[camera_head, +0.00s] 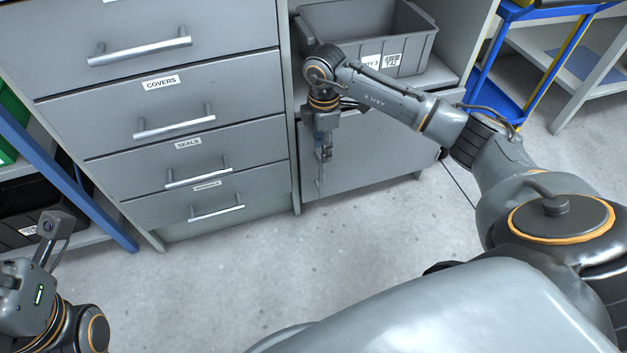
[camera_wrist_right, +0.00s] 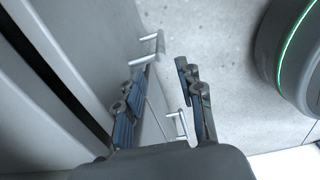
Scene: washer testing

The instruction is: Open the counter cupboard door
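The counter cupboard door (camera_head: 385,150) is a plain grey panel below an open shelf, right of a drawer stack. It looks shut. My right gripper (camera_head: 323,160) points down in front of the door's left side. In the right wrist view my right gripper (camera_wrist_right: 160,100) has its two fingers apart, with a grey front close on the left. Metal handle parts (camera_wrist_right: 181,127) show near and between the fingers, but I cannot tell whether they touch. My left gripper (camera_head: 52,240) is at the lower left, away from the door; its opening is unclear.
Labelled grey drawers (camera_head: 205,160) with bar handles stand left of the door. A grey bin (camera_head: 385,35) sits on the shelf above it. A blue frame (camera_head: 500,75) stands to the right. The floor (camera_head: 260,260) before the cupboard is clear.

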